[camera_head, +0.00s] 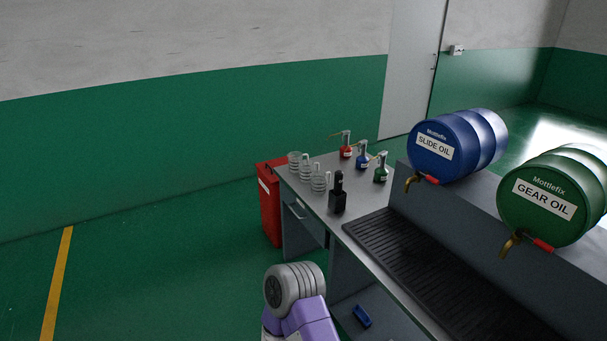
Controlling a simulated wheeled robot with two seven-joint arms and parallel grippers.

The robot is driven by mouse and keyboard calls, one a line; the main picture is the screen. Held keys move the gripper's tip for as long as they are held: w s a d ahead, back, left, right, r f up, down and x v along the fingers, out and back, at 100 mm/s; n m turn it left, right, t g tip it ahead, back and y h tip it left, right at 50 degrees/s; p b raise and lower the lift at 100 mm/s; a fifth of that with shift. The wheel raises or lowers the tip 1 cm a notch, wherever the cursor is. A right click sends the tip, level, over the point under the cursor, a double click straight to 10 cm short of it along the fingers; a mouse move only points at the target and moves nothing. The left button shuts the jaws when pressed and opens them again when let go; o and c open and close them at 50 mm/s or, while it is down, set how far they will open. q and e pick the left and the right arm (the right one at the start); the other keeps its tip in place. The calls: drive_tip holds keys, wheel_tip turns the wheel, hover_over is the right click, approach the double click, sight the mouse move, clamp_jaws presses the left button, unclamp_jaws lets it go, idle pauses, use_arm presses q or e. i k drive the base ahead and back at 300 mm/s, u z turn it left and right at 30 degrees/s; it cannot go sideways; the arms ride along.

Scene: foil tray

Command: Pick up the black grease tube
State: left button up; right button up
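A black upright object (338,200) stands on the grey workbench (322,207), near its front edge and left of the ribbed black drip grate. It has a wide blocky lower part and a narrower top. It looks like the black grease tube, perhaps in a stand, but it is too small to tell. Neither of my grippers is in view. A grey and purple link of one of my arms shows at the bottom centre, in front of the bench and well apart from the black object.
Clear jugs (319,181) stand left of the black object; red, blue and green oil cans (381,170) stand behind it. A blue drum (475,145) and a green drum (545,195) lie on a raised ledge at right. A red bin (268,205) stands at the bench's left end.

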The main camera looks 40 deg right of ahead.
sight(338, 188)
drive_tip(key=z, duration=0.2)
drive_tip(key=i, duration=1.9)
drive_tip(key=z, duration=1.75)
drive_tip(key=i, duration=1)
drive_tip(key=z, duration=0.85)
